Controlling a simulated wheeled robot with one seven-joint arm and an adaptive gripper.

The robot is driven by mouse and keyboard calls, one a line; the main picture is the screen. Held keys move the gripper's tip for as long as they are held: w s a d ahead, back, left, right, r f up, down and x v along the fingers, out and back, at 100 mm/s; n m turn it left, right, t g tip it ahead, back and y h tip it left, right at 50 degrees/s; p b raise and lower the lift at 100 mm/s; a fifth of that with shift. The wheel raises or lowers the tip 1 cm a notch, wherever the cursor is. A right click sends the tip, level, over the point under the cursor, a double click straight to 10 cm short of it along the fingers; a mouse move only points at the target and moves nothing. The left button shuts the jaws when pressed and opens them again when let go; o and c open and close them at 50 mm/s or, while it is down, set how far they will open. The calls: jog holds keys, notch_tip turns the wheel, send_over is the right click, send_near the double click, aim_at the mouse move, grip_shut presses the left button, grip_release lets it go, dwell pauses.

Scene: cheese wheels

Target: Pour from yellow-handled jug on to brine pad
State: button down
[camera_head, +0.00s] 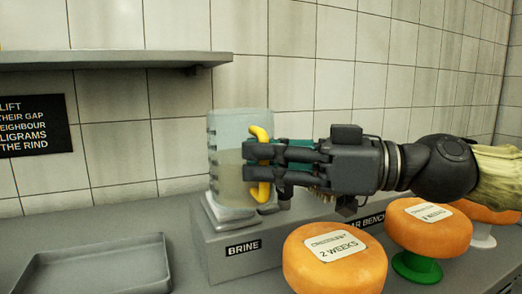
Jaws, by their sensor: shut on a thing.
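A clear jug (227,160) with a yellow handle (262,188) stands upright in the middle of the view. Pale liquid shows in its lower half. My gripper (250,170) comes from the right and is shut on the yellow handle. The jug's base is at a grey pad (222,218) on top of a grey block whose front label reads BRINE (243,248). I cannot tell whether the jug touches the pad or hangs just above it. The fingers hide part of the handle and the jug's right side.
An orange cheese wheel (330,275) labelled 2 weeks sits in front, right of centre. Another wheel (428,240) on a green stand and a third farther right are below my arm. An empty grey tray (110,268) lies at left. A shelf (110,60) juts out upper left.

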aim_at(267, 129)
jog(key=shift+r+p, duration=0.55)
jog(key=shift+p, duration=0.35)
jog(key=r+p, duration=0.1)
jog(key=p, duration=0.3)
jog(key=r+m+h+p, duration=0.1)
jog(key=p, duration=0.3)
jog(key=r+m+p, duration=0.1)
jog(key=p, duration=0.3)
jog(key=shift+s+d+r+g+h, duration=0.1)
jog(key=shift+s+r+g+h, duration=0.15)
jog(key=shift+s+g+h, duration=0.15)
jog(key=shift+f, duration=0.2)
